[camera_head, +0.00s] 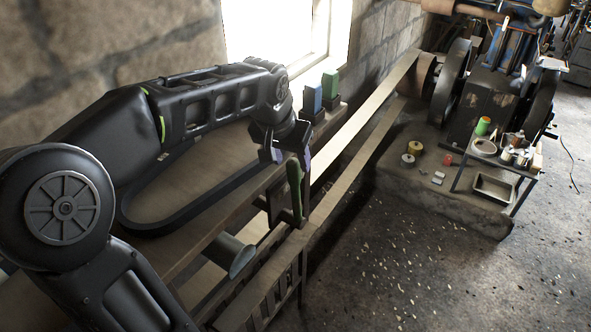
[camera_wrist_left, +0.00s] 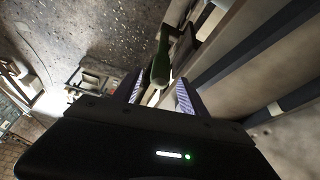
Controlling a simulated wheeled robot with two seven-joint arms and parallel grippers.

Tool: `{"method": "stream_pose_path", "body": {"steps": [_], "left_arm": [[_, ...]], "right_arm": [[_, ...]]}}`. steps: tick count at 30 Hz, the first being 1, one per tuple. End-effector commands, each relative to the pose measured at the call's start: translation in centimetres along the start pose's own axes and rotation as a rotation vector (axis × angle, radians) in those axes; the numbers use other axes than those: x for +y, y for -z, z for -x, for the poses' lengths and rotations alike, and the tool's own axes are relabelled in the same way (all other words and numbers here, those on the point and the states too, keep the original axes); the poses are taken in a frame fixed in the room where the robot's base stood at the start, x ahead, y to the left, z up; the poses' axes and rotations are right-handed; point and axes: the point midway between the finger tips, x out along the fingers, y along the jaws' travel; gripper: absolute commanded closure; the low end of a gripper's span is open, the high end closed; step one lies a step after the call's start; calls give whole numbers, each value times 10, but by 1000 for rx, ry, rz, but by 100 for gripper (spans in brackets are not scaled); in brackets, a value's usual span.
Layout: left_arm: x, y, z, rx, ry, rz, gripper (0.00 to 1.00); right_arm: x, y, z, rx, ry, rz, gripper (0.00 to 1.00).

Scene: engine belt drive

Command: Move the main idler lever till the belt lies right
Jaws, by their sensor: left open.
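The idler lever has a green handle (camera_head: 295,186) standing at the front edge of the wooden bench. In the left wrist view the green lever (camera_wrist_left: 161,66) reaches between the two finger pads. My left gripper (camera_head: 284,154) is open at the upper part of the handle, with its fingers on either side; I cannot tell whether they touch it. It also shows in the left wrist view (camera_wrist_left: 159,93). A long pale flat belt (camera_head: 365,112) runs from the engine's pulley (camera_head: 424,74) down toward the bench. Its near end is partly hidden by the bench and lever.
A blue box (camera_head: 313,98) and a green box (camera_head: 330,84) stand by the window. The engine (camera_head: 485,100) and a small table (camera_head: 500,165) are right. Open floor lies front right.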

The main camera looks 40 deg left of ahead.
Motion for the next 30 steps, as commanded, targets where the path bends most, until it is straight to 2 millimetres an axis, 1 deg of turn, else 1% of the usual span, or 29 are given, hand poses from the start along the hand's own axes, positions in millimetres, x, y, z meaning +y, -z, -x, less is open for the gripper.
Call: {"method": "stream_pose_path", "body": {"steps": [6,9,12,16,22,30], "left_arm": [[0,-1,-34,-5,1,0,50],[0,0,-48,-4,1,0,50],[0,0,-57,-3,0,0,50],[0,0,-61,0,0,0,50],[0,0,-61,1,0,0,50],[0,0,-61,0,0,0,72]], "right_arm": [[-2,0,9,-3,-3,-1,50],[-2,0,11,-4,-4,-2,50],[-3,0,13,-5,-4,-2,50],[-2,0,13,-5,-5,-2,50],[-2,0,12,-5,-5,-3,50],[-2,0,12,-5,-5,-3,50]]}}
